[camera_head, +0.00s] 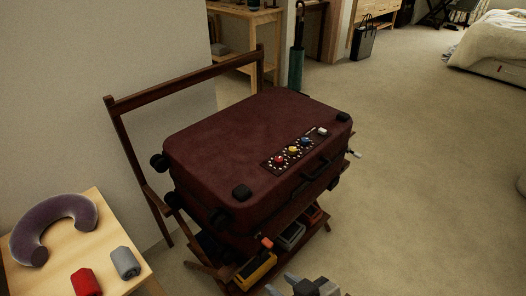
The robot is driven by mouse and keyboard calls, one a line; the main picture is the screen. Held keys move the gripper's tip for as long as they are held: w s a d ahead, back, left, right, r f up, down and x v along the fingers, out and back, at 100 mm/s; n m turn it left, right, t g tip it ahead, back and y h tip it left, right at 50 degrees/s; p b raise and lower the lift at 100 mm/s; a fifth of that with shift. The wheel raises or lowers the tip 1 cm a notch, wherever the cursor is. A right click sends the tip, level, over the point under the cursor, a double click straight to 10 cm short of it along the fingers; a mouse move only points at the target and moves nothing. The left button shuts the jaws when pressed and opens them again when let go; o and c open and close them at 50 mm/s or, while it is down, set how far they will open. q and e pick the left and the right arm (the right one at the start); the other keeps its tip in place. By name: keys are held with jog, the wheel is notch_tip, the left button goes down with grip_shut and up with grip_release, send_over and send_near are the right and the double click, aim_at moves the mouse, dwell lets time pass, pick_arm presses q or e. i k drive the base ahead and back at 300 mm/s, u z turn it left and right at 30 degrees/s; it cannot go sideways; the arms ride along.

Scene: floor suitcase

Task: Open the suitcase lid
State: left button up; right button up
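A dark red suitcase (235,135) lies flat on a dark wooden luggage rack (185,85), with its lid (250,120) down. A dark panel with several coloured knobs (292,151) sits on the lid near its right edge, and a black handle (318,170) is on the side facing right. My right gripper (283,285) shows partly at the bottom edge, in front of the rack and apart from the suitcase. Its fingers appear spread, with nothing seen between them. My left gripper is not in view.
Shoes (256,270) sit on the rack's lower shelf. A wall stands behind the rack. The carpet at right is clear.

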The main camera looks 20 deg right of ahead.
aim_at(225, 160)
jog(key=z, duration=1.4)
jog(key=k, duration=0.4)
jog(key=u, duration=1.05)
jog(key=i, duration=0.9)
jog(key=z, duration=0.1)
